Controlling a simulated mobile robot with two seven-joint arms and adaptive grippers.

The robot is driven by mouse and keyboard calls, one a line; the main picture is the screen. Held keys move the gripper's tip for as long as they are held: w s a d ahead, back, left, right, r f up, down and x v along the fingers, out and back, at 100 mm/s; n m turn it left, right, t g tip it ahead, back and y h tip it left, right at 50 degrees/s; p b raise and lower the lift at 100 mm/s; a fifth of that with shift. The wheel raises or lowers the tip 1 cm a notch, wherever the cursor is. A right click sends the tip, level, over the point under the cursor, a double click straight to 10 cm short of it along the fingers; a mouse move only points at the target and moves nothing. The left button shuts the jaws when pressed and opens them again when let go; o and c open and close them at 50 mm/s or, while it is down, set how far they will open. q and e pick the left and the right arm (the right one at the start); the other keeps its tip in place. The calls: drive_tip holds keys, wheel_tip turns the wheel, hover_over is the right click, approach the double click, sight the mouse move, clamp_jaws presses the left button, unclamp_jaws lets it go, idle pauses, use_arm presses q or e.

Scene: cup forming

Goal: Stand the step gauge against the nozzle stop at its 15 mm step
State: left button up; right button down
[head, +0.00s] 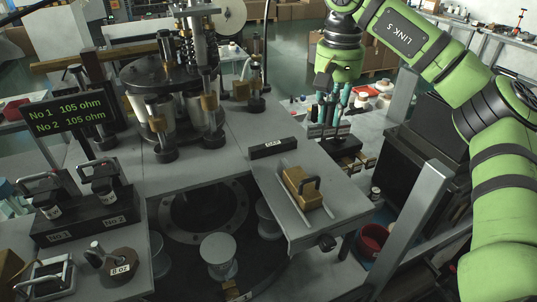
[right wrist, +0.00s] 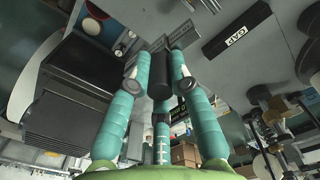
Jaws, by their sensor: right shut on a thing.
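My right gripper (head: 332,118) hangs beyond the right edge of the grey machine top in the head view. Its teal fingers point down. In the right wrist view the fingers (right wrist: 158,75) close around a dark, black-ended piece (right wrist: 160,84). I take this piece for the step gauge, but its steps and marks cannot be read. In the head view it is hardly distinguishable from the dark things below the fingers. I cannot tell which part is the nozzle stop. My left gripper is not in view.
A black block marked GAP (head: 273,148) lies on the machine top, and also shows in the right wrist view (right wrist: 236,31). A dark rack (head: 345,146) stands below my right gripper. A round press assembly (head: 175,80) stands at the back left. The plate's front is clear.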

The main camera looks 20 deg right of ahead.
drive_tip(key=shift+w+a+n, duration=0.1)
drive_tip(key=shift+w+n, duration=0.15)
drive_tip(key=shift+n, duration=0.35)
drive_tip(key=w+a+f, duration=0.2)
drive_tip(key=w+f, duration=0.1)
drive_tip(key=w+a+f, duration=0.2)
drive_tip(key=w+f, duration=0.1)
drive_tip(key=w+a+f, duration=0.2)
drive_tip(key=w+f, duration=0.1)
drive_tip(key=f, duration=0.1)
drive_tip(key=shift+w+a, duration=0.15)
drive_tip(key=shift+a, duration=0.05)
drive_tip(key=shift+f, duration=0.45)
drive_tip(key=shift+w, duration=0.2)
drive_tip(key=shift+s+f, duration=0.1)
drive_tip(key=shift+f, duration=0.05)
drive_tip(key=c, duration=1.1)
unclamp_jaws()
drive_tip(key=shift+c, duration=0.2)
